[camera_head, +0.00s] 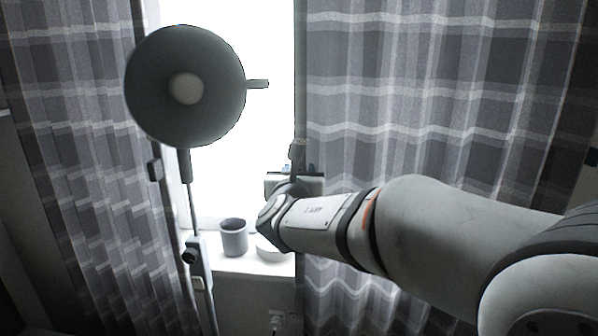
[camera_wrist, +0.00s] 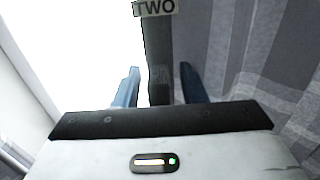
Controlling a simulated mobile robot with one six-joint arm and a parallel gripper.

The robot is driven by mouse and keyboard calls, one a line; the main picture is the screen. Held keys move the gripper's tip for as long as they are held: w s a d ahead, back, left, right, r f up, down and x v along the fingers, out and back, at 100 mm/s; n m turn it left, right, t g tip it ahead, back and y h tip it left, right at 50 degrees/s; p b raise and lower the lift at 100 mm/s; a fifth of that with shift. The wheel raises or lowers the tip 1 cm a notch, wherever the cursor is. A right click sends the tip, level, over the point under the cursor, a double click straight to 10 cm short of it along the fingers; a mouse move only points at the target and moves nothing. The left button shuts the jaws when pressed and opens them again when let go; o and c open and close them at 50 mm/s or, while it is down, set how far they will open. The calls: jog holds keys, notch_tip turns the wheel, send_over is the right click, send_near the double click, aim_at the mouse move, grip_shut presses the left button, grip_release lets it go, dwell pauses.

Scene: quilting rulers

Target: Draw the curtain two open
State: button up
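Curtain two (camera_head: 420,90) is the grey checked curtain hanging on the right in the head view. In the wrist view, its cloth (camera_wrist: 240,50) fills the right side, and a dark upright strip (camera_wrist: 157,40) runs along its left edge. A label reading "TWO" (camera_wrist: 155,8) is on that strip near the top. My gripper (camera_wrist: 160,72) has its two blue fingers apart, one on each side of the strip, with gaps showing beside it. In the head view, my gripper (camera_head: 294,178) is at the curtain's left edge, partly hidden by my wrist.
A second checked curtain (camera_head: 75,130) hangs at left, with the bright window (camera_head: 262,130) between. A floor lamp (camera_head: 185,90) with a round shade stands before the window. A grey cup (camera_head: 234,238) and a white dish (camera_head: 268,248) are on the sill. A wall socket (camera_head: 277,318) is below.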

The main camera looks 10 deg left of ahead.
grip_shut()
dwell(0.4)
